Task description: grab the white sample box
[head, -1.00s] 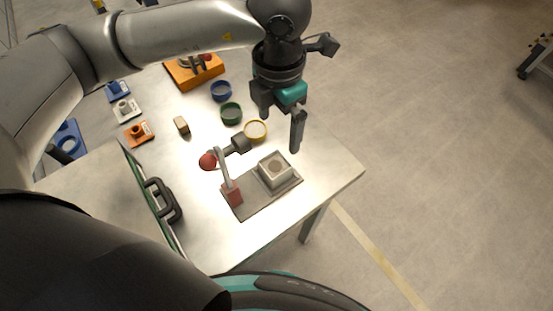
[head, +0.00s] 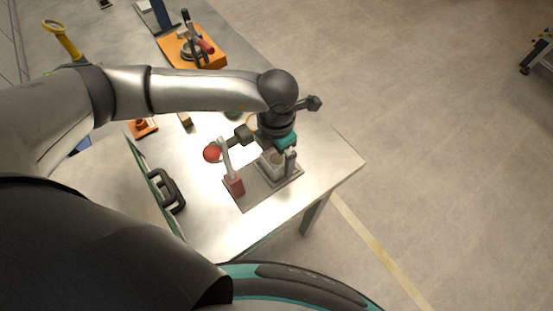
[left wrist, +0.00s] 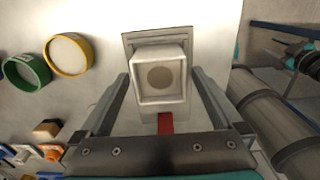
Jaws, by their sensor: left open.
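The white sample box (head: 271,163) is a square, open-topped box on a grey plate (head: 254,196) near the table's right corner. In the left wrist view the box (left wrist: 160,78) shows from above, with a round brownish patch inside. My left gripper (head: 279,158) is open and lowered at the box. In the left wrist view the fingers of the left gripper (left wrist: 160,75) lie on either side of the box, with a gap on each side. The gripper and wrist partly hide the box in the head view. My right gripper is not in view.
A red-based upright lever (head: 234,184) stands on the plate left of the box. A red ball (head: 212,153) is close by. Yellow (left wrist: 68,54) and green (left wrist: 25,72) rings lie left in the wrist view. A black-handled case (head: 165,190) is at the table's front left.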

